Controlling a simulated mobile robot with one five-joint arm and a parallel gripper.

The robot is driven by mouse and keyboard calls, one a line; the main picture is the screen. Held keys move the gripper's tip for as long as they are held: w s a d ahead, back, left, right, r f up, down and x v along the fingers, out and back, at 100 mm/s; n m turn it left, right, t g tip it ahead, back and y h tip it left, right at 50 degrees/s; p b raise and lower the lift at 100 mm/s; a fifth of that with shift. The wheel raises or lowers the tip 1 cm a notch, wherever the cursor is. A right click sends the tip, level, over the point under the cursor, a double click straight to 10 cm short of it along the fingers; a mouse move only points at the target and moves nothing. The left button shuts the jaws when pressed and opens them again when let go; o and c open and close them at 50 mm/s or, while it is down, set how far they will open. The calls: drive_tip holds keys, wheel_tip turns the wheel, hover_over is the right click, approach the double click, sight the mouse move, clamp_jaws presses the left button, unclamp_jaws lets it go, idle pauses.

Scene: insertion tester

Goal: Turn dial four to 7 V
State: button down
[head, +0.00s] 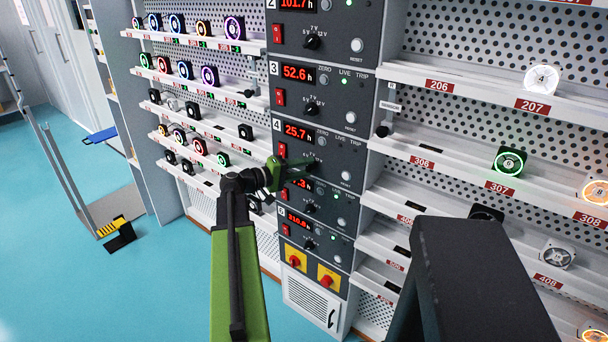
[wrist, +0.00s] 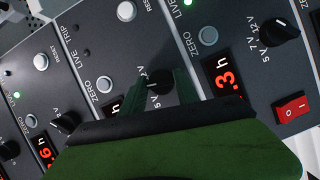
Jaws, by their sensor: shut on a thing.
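Dial four, a black knob, is on the panel marked 4 (head: 325,135), whose red display reads 25.7 h. In the head view my gripper (head: 306,164) reaches that knob from the left and hides most of it. In the wrist view the black knob of dial four (wrist: 158,82) sits between the two green fingers of my gripper (wrist: 160,88), which are shut on it. Part of its voltage print shows beside it, with the 12 V end most visible. I cannot tell clearly which voltage its pointer is at.
Dial three (head: 312,108) is just above and dial five (wrist: 280,33) just below, each on its own panel. A red rocker switch (wrist: 290,108) and reset buttons are close by. Shelves with fans (head: 509,161) flank the panel column. A yellow-and-black object (head: 112,229) is on the left floor.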

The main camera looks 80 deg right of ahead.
drive_tip(key=shift+w+d+n+g+h+b, duration=0.1)
drive_tip(key=shift+n+g+h+b, duration=0.2)
drive_tip(key=shift+n+b, duration=0.55)
drive_tip(key=shift+n, duration=0.25)
drive_tip(key=c, duration=0.9)
unclamp_jaws()
drive_tip(key=v, duration=1.7)
drive_tip(key=shift+w, duration=0.15)
